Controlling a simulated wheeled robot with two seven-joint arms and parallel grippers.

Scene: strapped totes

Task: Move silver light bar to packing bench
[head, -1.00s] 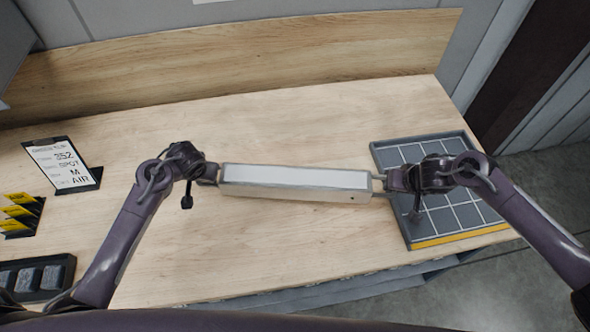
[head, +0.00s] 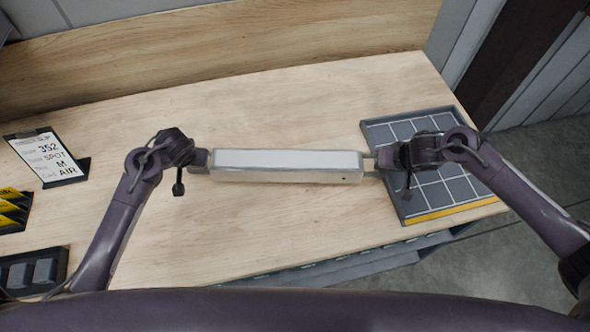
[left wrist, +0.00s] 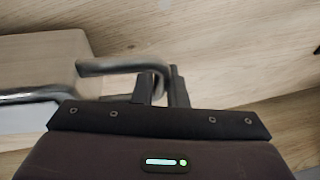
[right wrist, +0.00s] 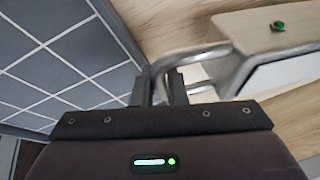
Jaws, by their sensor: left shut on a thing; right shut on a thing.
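The silver light bar (head: 286,163) is a long box with a pale top panel and a metal handle at each end. It spans between my two grippers over the wooden packing bench (head: 270,105); I cannot tell whether it touches the top. My left gripper (head: 207,160) is shut on its left-end handle, a bent bar in the left wrist view (left wrist: 120,67). My right gripper (head: 378,162) is shut on its right-end handle, which shows in the right wrist view (right wrist: 160,75). The bar's end with a green button (right wrist: 278,26) shows there too.
A grey gridded tray (head: 440,190) with a yellow front strip lies at the bench's right end, partly under my right gripper. At the left stand a sign (head: 48,157), yellow-tabbed holders (head: 12,208) and a dark tray (head: 32,270). The middle is clear.

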